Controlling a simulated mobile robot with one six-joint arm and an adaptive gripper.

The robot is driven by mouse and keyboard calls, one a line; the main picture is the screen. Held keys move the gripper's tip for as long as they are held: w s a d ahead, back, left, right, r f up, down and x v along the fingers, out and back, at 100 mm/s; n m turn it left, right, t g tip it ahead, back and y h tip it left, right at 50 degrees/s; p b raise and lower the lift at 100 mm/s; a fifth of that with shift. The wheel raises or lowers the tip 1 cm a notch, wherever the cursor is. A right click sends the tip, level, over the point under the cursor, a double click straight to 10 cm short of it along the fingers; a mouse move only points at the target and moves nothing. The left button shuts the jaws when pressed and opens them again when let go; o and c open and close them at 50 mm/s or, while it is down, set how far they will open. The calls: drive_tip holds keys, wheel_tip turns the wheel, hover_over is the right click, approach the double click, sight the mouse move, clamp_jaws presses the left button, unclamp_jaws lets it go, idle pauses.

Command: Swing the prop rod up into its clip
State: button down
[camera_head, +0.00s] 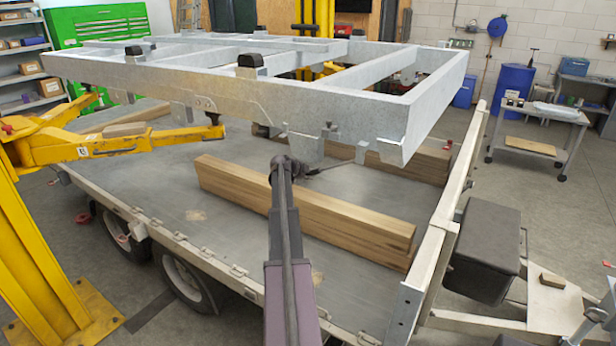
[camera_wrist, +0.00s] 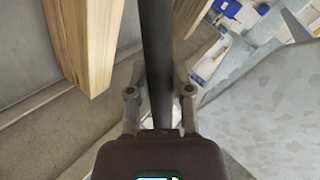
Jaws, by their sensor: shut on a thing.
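The prop rod is a thin dark bar. In the wrist view the rod (camera_wrist: 157,50) runs straight up the picture between the two fingers of my gripper (camera_wrist: 159,92), which is shut on it. In the head view my gripper (camera_head: 300,168) is under the near side rail of the grey steel frame (camera_head: 250,100), mostly hidden by my own wrist. I cannot tell which bracket is the clip.
A long timber beam (camera_head: 320,215) lies on the trailer deck (camera_head: 150,190) just below my gripper; timber also shows close in the wrist view (camera_wrist: 85,40). A yellow lift arm (camera_head: 110,140) reaches under the frame at left. The trailer's front board (camera_head: 450,200) stands at right.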

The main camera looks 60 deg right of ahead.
drive_tip(key=c, duration=0.5)
unclamp_jaws()
drive_tip(key=shift+w, duration=0.1)
drive_tip(key=shift+d, duration=0.1)
drive_tip(key=p+v, duration=0.9)
drive_tip(key=v, duration=0.7)
drive_tip(key=shift+w, duration=0.15)
idle(1.3)
drive_tip(key=shift+d, duration=0.1)
idle(0.7)
